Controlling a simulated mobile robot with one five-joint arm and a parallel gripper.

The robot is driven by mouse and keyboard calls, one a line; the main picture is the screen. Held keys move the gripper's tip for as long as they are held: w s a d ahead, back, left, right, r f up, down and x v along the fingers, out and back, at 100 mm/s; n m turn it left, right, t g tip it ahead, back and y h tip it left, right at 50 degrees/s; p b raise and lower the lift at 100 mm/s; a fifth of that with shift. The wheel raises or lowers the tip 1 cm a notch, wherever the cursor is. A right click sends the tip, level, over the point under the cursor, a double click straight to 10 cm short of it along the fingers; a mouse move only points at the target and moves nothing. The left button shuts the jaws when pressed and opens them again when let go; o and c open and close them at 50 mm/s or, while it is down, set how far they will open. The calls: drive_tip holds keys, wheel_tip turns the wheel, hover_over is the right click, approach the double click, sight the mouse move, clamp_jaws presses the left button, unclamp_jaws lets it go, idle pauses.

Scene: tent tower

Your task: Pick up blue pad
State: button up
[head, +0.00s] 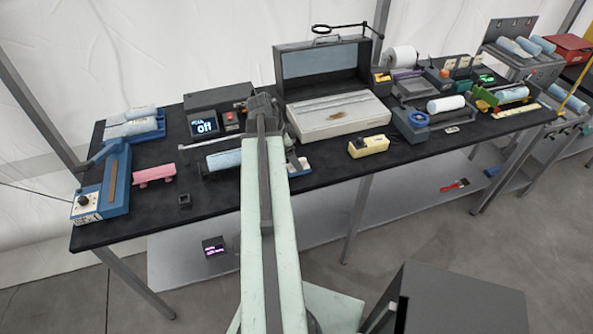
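My pale green arm reaches from the bottom middle over the table, and my dark gripper (262,105) is at its far end, above the table in front of the open case. Its fingers are not clear, so I cannot tell if it is open or shut, or holding anything. I cannot pick out the blue pad with certainty. A small blue and white flat item (298,168) lies near the table's front edge, just right of my arm and partly hidden by it. Another small flat blue thing (492,171) lies on the lower shelf at the right.
The dark table (150,207) holds a blue device (115,180), a pink block (154,175), a light blue roll (222,160) partly behind my arm, an open case (330,75) and a yellow box (368,146). Tools and rolls crowd its right end. The front left is mostly clear.

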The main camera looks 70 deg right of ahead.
drive_tip(key=b+x, duration=0.3)
drive_tip(key=x, duration=0.1)
drive_tip(key=shift+d+f+b, duration=0.1)
drive_tip(key=shift+f+b, duration=0.25)
drive_tip(key=shift+f, duration=0.05)
drive_tip(key=shift+s+r, duration=0.1)
drive_tip(key=shift+r, duration=0.1)
drive_tip(key=shift+c, duration=0.5)
drive_tip(key=c, duration=1.3)
wheel_tip(320, 180, up, 10)
drive_tip(key=p, duration=1)
drive_tip(key=shift+r+p, duration=0.15)
drive_tip(key=shift+p, duration=0.2)
drive_tip(key=shift+c, duration=0.2)
